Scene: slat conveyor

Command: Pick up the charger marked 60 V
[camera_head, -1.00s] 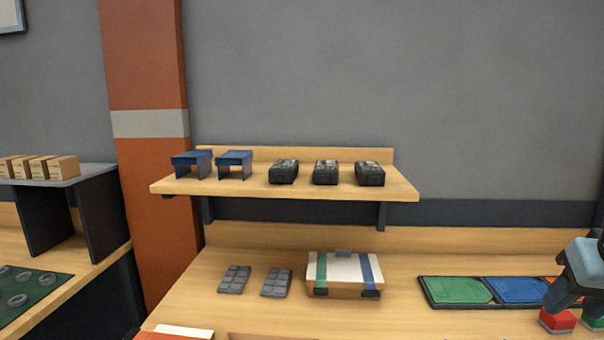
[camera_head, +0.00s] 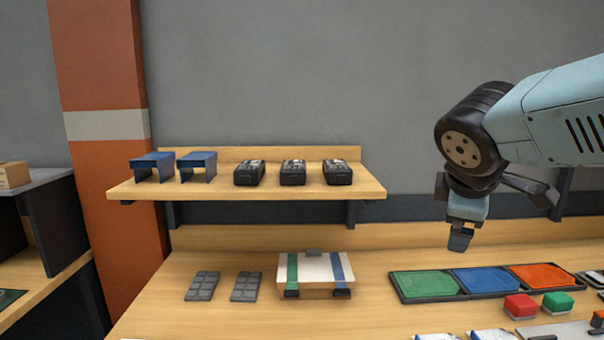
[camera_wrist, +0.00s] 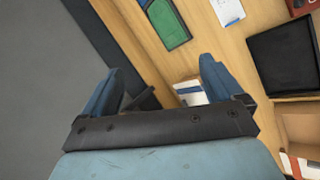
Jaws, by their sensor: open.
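Three black box-shaped units stand in a row on the wall shelf: a left one (camera_head: 249,173), a middle one (camera_head: 293,172) and a right one (camera_head: 338,173). They look like chargers, but no 60 V marking can be read on any of them. My gripper (camera_head: 462,240) hangs pointing down over the bench, to the right of the shelf and apart from these units. In the wrist view my gripper (camera_wrist: 166,78) shows its two blue fingers spread, with nothing held between them.
Two blue stands (camera_head: 175,166) share the shelf (camera_head: 215,189). Below lie grey keypad-like blocks (camera_head: 202,286) and a strapped white-topped box (camera_head: 314,268). A tray with green, blue and orange sections (camera_head: 396,285) and red and green blocks (camera_head: 520,306) lie at right.

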